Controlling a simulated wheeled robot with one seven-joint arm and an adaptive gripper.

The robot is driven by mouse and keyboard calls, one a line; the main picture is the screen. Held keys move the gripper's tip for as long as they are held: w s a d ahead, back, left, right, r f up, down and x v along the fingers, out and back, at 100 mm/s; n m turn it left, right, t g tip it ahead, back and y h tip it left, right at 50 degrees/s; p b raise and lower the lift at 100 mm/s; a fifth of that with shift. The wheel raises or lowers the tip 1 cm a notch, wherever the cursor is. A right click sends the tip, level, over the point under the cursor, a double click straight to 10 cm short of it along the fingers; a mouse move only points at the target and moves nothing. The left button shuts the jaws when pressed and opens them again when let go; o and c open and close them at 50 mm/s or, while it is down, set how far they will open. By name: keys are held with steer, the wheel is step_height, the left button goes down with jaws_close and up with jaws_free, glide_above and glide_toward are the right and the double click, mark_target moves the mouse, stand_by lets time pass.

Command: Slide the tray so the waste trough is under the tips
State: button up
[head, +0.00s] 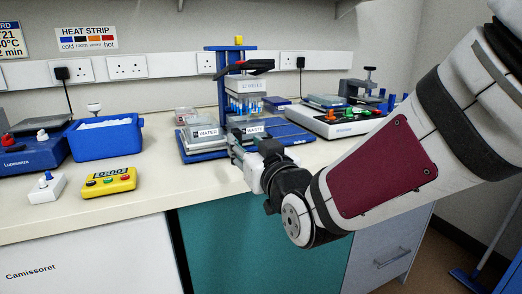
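A blue pipetting stand (222,85) stands at the back of the bench, with a white multichannel head (245,87) and a row of blue tips (243,107) pointing down. Below it is a low blue tray or base (193,156) with labelled troughs. The left trough's label (208,132) appears to read WATER. The right trough's label (255,130), nearly below the tips, is too small to read surely. My gripper (238,150) is at the front of the tray, close to the right trough. Its fingers are small and partly hidden, so contact and opening are unclear.
A white device with coloured knobs (345,120) stands right of the stand. A blue ice box (105,138), a yellow timer (108,180) and a white switch box (46,189) are on the left. Bare bench (165,170) lies between the timer and tray.

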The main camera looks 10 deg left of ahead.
steer(key=shift+v, duration=1.45)
steer(key=s+d+f+m+g+h, duration=0.2)
steer(key=s+d+f+g+h, duration=0.15)
steer(key=d, duration=0.65)
steer(key=s+d+f+m+g+h, duration=0.1)
steer(key=s+d+f+g+h, duration=0.3)
steer(key=d, duration=0.6)
steer(key=s+d+f+m+g+h, duration=0.1)
steer(key=s+d+m+g, duration=0.3)
steer(key=s, duration=0.8)
steer(key=s+d+f+g+h, duration=0.25)
steer(key=s+d, duration=0.35)
steer(key=s, duration=0.7)
step_height(320, 180, up, 29)
steer(key=t+y+p, duration=0.1)
steer(key=t+p, duration=0.2)
steer(key=p, duration=2.3)
steer(key=shift+s+d+f, duration=0.2)
steer(key=shift+s+f, duration=0.05)
